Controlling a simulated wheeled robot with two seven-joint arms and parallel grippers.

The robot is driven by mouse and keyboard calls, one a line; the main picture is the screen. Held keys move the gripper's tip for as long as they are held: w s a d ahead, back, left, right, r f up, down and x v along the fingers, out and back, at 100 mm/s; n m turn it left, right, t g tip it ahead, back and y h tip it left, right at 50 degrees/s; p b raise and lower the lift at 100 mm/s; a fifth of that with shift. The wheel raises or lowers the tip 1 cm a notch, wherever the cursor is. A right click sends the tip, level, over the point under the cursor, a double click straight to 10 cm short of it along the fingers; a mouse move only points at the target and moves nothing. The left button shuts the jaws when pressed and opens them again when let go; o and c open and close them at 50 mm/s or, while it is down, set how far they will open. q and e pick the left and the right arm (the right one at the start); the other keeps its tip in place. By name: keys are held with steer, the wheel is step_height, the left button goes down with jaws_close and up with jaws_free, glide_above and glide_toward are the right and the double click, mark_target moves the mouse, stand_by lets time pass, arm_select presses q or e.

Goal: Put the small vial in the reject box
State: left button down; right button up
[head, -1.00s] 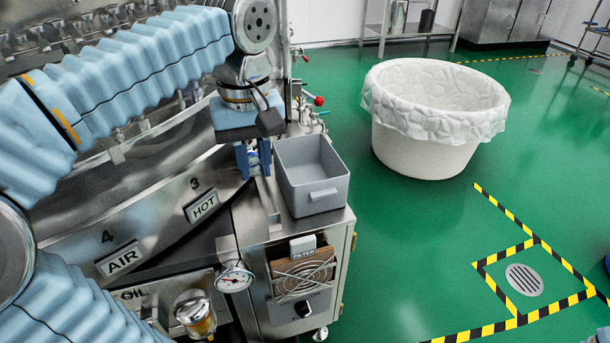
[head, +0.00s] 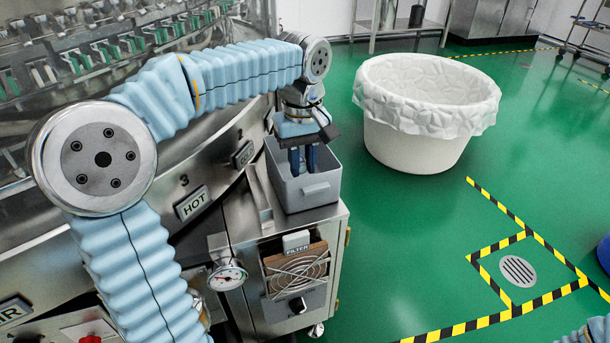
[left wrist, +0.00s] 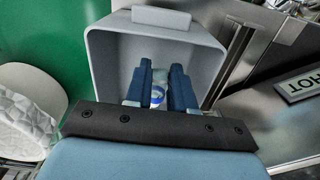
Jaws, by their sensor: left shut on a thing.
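The grey box (head: 306,192), which I take as the reject box, stands on the steel cabinet beside the washer. My left gripper (head: 303,167) points down into the opening of this box. In the left wrist view its two blue fingers (left wrist: 160,95) are shut on the small vial (left wrist: 158,93), which shows a white and blue band between them. The fingers and vial are inside the outline of the grey box (left wrist: 205,45); I cannot tell how far they are above its floor. The vial is hidden in the head view. My right gripper is not in view.
The steel cabinet (head: 290,240) has a filter fan and a pressure gauge (head: 228,275) at its front. A large white lined bin (head: 420,115) stands on the green floor to the right. The washer fills the left side.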

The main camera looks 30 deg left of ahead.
mark_target(305, 172)
arm_select(q)
steer(key=shift+w+d+f+b, duration=0.1)
steer(key=shift+w+f+b, duration=0.1)
steer(key=shift+f, duration=0.8)
steer(key=shift+w+f+b, duration=0.15)
steer(key=shift+f+b, duration=0.05)
steer(key=shift+f, duration=0.75)
steer(key=shift+f, duration=0.1)
steer(key=shift+f+b, duration=0.35)
steer(key=shift+f, duration=0.15)
steer(key=c, duration=1)
jaws_free()
steer(key=shift+o, duration=0.2)
steer(key=shift+r, duration=0.1)
